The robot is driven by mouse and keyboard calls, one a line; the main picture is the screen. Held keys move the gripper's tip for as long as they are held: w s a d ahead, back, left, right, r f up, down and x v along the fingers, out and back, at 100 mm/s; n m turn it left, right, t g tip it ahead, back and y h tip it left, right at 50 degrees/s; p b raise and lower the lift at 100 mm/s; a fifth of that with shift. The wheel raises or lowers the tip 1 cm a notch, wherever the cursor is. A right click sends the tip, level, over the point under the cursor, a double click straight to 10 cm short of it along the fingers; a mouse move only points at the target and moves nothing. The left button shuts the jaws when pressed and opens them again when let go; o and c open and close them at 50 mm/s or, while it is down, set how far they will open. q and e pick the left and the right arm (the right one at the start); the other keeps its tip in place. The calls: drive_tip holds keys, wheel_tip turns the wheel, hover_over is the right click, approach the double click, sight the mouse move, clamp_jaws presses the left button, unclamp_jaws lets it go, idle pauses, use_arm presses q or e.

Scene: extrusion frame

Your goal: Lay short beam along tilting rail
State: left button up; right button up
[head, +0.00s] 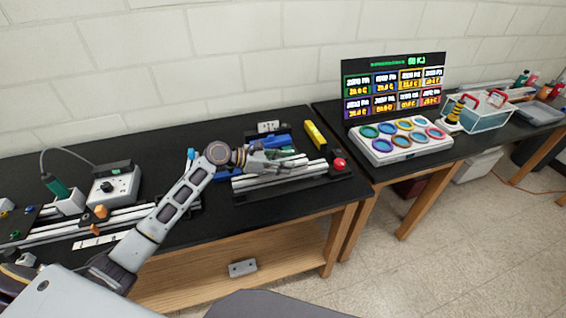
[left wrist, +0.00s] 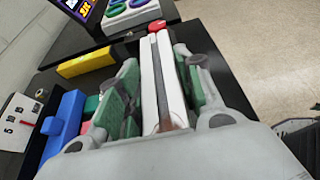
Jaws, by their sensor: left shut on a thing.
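The short beam (left wrist: 175,85), pale with a dark lengthwise groove, lies between my left fingers in the left wrist view. My left gripper (left wrist: 162,88) is shut on it, with green pads on both sides. In the head view my left gripper (head: 287,163) is low over the fixture on the dark bench. Pale rails (head: 275,180), which I take for the tilting rail, run beside and below the gripper. The fingers partly hide this area, and I cannot tell whether the beam touches the rail. My right gripper is not in view.
A red button (head: 340,164) is at the fixture's right end. A yellow block (head: 315,135) and a blue block (head: 280,142) lie behind. A control box (head: 115,187) stands at the left. A tray of coloured rings (head: 398,143) is on the right bench.

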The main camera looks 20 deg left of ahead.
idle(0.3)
use_arm(q)
drive_tip(key=o, duration=1.2)
drive_tip(key=shift+b+v, duration=0.5)
drive_tip(key=shift+v, duration=5.5)
